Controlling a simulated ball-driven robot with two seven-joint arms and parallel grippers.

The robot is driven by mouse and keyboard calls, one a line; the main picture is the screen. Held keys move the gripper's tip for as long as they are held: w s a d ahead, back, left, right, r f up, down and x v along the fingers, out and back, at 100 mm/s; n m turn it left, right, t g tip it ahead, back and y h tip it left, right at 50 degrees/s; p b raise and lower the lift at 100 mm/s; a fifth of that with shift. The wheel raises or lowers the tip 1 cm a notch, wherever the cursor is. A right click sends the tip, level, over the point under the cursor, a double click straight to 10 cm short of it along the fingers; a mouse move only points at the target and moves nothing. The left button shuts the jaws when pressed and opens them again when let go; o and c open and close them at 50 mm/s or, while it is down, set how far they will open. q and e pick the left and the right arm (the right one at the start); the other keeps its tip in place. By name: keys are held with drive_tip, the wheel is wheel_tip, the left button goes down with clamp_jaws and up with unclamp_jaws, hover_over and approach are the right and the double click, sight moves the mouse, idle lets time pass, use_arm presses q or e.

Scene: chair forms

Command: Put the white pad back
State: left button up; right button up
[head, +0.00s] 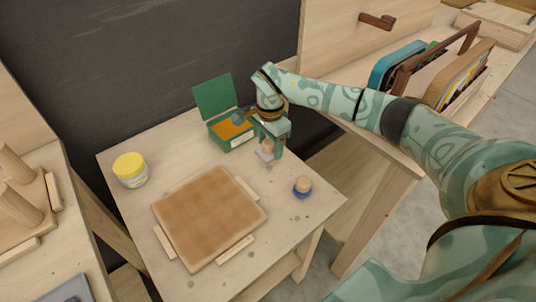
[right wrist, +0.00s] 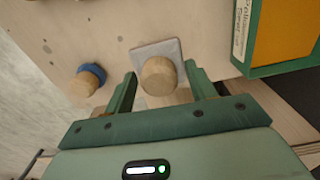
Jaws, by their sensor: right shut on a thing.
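The white pad (right wrist: 143,52) is a pale square plate with a round wooden knob (right wrist: 158,78) on top. My right gripper (right wrist: 160,90) has its fingers on either side of this knob and is shut on it. In the head view the right gripper (head: 268,148) points down at the back right of the small table, just in front of the green box, with the white pad (head: 263,156) under it. I cannot tell whether the pad touches the table. My left gripper is not in view.
A green box (head: 241,144) with its lid open holds something orange. A blue pad with a wooden knob (head: 303,185) sits at the table's right. A square brown board (head: 208,215) lies in front, with a yellow-lidded jar (head: 130,170) at left. A dark wall stands behind.

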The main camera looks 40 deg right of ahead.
sight(270, 151)
drive_tip(key=shift+w+d+f, duration=0.1)
drive_tip(key=shift+w+f, duration=0.1)
drive_tip(key=shift+f, duration=0.15)
drive_tip(key=f, duration=0.1)
drive_tip(key=f+b, duration=0.2)
drive_tip(key=shift+w+d+f, duration=0.25)
drive_tip(key=shift+f, duration=0.15)
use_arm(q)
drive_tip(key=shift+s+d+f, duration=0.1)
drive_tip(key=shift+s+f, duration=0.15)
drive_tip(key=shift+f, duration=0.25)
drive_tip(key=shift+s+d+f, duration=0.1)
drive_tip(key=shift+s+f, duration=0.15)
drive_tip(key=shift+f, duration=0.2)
use_arm(e)
drive_tip(key=shift+r, duration=0.1)
drive_tip(key=o, duration=1)
drive_tip(key=shift+c, duration=0.2)
use_arm(q)
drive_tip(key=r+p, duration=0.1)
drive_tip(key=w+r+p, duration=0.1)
drive_tip(key=p, duration=0.1)
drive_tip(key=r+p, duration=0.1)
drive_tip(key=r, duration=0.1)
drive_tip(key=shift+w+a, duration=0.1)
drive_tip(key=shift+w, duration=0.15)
use_arm(e)
wheel_tip(270, 151, up, 12)
drive_tip(key=shift+r, duration=0.1)
